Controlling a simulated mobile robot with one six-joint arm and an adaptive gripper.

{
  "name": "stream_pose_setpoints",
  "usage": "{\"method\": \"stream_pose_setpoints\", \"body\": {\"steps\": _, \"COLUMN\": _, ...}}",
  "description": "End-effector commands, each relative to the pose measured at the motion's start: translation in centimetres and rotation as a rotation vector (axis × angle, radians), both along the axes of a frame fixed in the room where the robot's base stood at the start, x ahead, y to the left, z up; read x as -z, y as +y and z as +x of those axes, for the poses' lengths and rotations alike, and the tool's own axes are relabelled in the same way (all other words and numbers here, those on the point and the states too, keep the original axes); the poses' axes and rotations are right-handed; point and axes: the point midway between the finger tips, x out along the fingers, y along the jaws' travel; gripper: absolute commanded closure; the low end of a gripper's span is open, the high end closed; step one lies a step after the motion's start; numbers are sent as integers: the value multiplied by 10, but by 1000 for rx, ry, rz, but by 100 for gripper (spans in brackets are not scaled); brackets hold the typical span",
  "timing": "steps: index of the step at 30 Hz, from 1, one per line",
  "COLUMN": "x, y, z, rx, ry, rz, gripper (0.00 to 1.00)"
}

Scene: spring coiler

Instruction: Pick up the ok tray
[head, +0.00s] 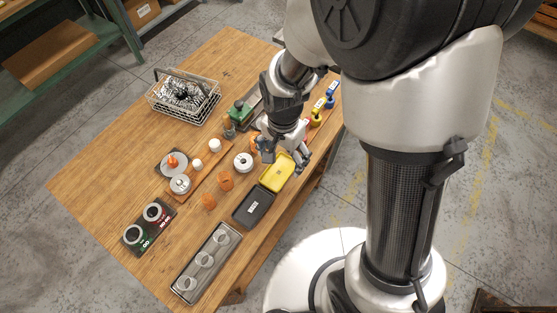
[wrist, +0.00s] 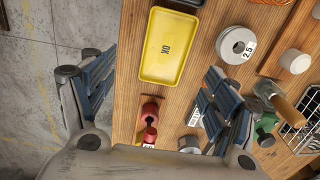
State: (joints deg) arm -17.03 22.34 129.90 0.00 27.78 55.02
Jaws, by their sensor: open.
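The ok tray is a shallow yellow tray (head: 281,166) near the table's front edge in the head view, beside a black tray (head: 253,206). In the wrist view the yellow tray (wrist: 162,66) shows whole, lying flat and empty, with a dark "OK" label that appears upside down. My gripper (head: 283,158) is over the far end of the yellow tray in the head view. In the wrist view my gripper (wrist: 165,82) is open, its blue-padded fingers spread to either side of the tray's near end. Nothing is between the fingers, and they appear clear of the tray.
A white ring marked 2.5 (wrist: 236,47) lies right of the tray in the wrist view. A red object (wrist: 149,118) stands just below the tray there. A wire basket (head: 184,96) sits at the table's back. Bare wood lies at the table's left (head: 100,180).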

Motion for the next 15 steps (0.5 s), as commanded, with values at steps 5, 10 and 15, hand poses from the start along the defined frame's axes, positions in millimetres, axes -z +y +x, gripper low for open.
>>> {"method": "stream_pose_setpoints", "body": {"steps": 5, "x": 20, "y": 0, "z": 0, "rx": 0, "ry": 1, "rz": -1, "gripper": 20}}
{"method": "stream_pose_setpoints", "body": {"steps": 10, "x": 28, "y": 2, "z": 0, "rx": -1, "ry": 0, "rz": 0, "gripper": 20}}
{"method": "stream_pose_setpoints", "body": {"steps": 15, "x": 52, "y": 7, "z": 1, "rx": -1, "ry": 2, "rz": -1, "gripper": 20}}
